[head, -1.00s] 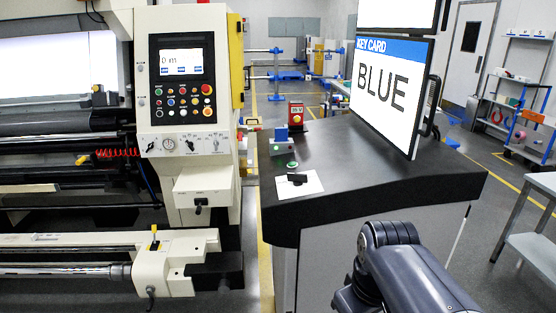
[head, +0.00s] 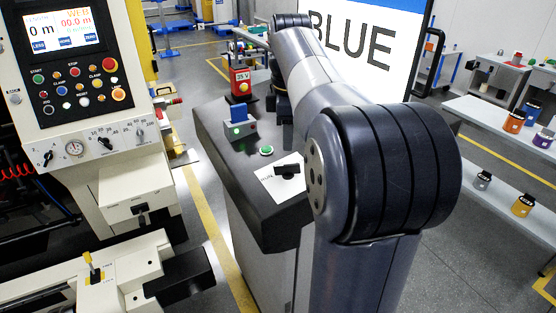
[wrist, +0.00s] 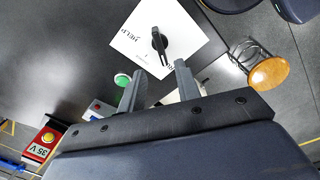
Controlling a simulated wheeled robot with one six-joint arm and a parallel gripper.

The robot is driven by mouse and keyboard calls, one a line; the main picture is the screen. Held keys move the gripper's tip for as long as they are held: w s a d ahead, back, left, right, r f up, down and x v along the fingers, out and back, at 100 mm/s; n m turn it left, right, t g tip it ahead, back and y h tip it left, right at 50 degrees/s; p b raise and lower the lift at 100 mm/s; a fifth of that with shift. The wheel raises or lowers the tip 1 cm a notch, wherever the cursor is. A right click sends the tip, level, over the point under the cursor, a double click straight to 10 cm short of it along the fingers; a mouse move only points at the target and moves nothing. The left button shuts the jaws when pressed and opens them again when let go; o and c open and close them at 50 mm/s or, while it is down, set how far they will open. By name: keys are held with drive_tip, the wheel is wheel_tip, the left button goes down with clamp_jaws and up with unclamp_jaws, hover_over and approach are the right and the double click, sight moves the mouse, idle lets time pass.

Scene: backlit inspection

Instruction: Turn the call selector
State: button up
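The call selector is a black bar knob (head: 287,170) on a white plate (head: 268,188) on the dark desk top, seen in the head view just left of my arm. In the wrist view the knob (wrist: 159,42) points roughly up and down the picture, and the plate (wrist: 135,40) carries lettering that reads HELP on one side. My gripper (wrist: 159,80) is open and empty, its two grey fingers apart. The knob appears beyond the fingertips, not between them. In the head view my arm hides most of the gripper.
A green button (head: 267,151), a grey box with a blue top (head: 239,125) and a red 35 V box (head: 241,81) stand on the desk (head: 215,125) behind the plate. The BLUE screen (head: 360,35) rises beyond my arm. A machine panel (head: 75,70) is at left.

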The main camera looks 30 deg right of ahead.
sight(287, 165)
drive_tip(key=f, duration=0.9)
drive_tip(key=shift+w+d+f, duration=0.1)
drive_tip(key=shift+w+d, duration=0.05)
drive_tip(key=shift+w, duration=0.15)
drive_tip(key=shift+c, duration=0.2)
clamp_jaws()
